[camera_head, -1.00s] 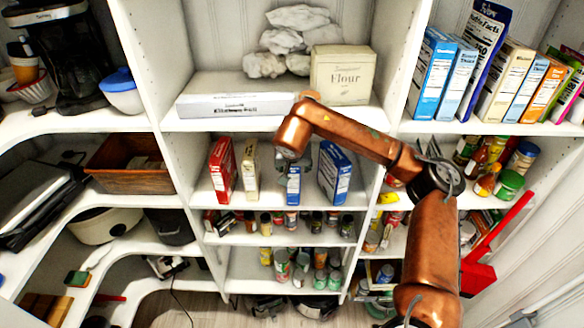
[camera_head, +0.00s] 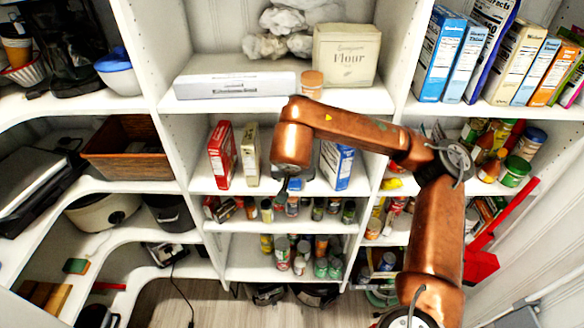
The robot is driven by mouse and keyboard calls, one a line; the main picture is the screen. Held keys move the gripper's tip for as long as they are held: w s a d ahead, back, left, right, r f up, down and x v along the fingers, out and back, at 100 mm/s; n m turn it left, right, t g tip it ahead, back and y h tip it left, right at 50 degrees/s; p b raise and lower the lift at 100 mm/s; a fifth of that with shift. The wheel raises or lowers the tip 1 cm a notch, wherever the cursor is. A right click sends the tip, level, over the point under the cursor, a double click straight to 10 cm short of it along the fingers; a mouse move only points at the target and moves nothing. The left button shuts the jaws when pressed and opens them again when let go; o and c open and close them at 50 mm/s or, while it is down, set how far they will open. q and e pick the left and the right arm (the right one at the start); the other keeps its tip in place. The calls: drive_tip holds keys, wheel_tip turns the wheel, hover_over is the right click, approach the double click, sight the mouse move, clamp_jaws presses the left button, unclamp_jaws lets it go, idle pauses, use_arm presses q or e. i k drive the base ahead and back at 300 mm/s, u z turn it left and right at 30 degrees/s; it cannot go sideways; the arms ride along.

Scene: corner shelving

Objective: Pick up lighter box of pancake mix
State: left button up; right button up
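On the middle shelf stand a red box (camera_head: 222,154), a cream box (camera_head: 251,155) and a dark blue box (camera_head: 337,165). Their labels are too small to read, so I cannot tell which are pancake mix. My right arm comes in from the right and its wrist hangs in front of this shelf, between the cream and dark blue boxes. My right gripper (camera_head: 286,187) points down and away, mostly hidden by the wrist; its fingers do not show clearly. A lighter blue box is almost wholly hidden behind the wrist and gripper. My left gripper is out of view.
Above are a flour box (camera_head: 345,55), a flat white box (camera_head: 236,82) and crumpled bags. Jars and cans fill the shelves below. A shelf divider (camera_head: 175,140) stands left of the boxes. Tall boxes (camera_head: 440,52) stand upper right.

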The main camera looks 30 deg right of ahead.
sight(335, 159)
drive_tip(key=z, duration=1.4)
